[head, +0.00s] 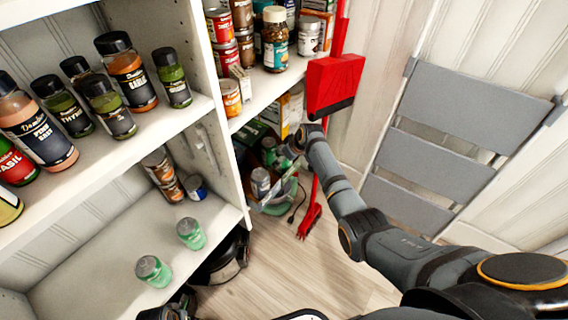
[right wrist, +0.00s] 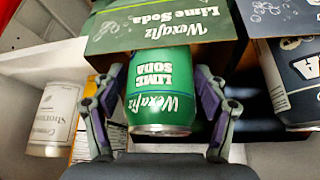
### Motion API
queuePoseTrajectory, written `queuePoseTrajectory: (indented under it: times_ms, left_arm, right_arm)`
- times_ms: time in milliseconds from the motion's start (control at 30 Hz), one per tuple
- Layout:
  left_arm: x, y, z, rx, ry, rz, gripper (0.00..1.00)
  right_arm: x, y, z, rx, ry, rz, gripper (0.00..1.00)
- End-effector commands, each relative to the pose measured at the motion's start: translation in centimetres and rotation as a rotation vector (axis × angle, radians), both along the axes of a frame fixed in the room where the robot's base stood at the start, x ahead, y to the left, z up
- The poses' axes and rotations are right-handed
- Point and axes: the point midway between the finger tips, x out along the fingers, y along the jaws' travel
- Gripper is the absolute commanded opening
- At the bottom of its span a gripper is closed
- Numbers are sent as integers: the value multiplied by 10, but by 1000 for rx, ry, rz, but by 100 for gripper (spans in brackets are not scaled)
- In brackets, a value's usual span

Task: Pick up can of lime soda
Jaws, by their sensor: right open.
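In the right wrist view a green lime soda can (right wrist: 160,95) lies tilted, its lettering upside down and its silver end toward me. It sits at the mouth of a green Lime Soda carton (right wrist: 165,28). My right gripper (right wrist: 159,80) is open, with one finger on each side of the can. I cannot tell whether either finger touches it. In the head view my right gripper (head: 288,153) reaches into the shelf's lower right compartment. The can there is hard to make out.
A white upright panel (head: 222,125) stands left of my right gripper. A dark carton (right wrist: 292,75) flanks the green one.

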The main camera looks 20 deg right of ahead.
Motion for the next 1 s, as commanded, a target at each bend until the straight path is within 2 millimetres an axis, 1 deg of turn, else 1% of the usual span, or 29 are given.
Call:
queuePoseTrajectory:
  times_ms: [100, 267, 367, 700, 733, 1000]
  left_arm:
    - [0, -1, 5, -3, 2, -1, 0]
    - [0, -1, 5, -2, 2, -1, 0]
    - [0, -1, 5, -2, 2, 0, 0]
    - [0, -1, 5, -3, 3, 0, 0]
    - [0, -1, 5, -3, 3, 0, 0]
    - [0, -1, 6, -2, 0, 0, 0]
  right_arm:
    - [2, 1, -3, 0, 0, 0, 73]
    - [2, 1, -2, 0, 0, 0, 73]
    - [1, 1, -2, 0, 0, 0, 61]
    - [1, 1, -2, 0, 0, 0, 15]
    - [2, 1, -1, 0, -2, 0, 13]
    - [2, 1, 2, 0, -2, 0, 13]
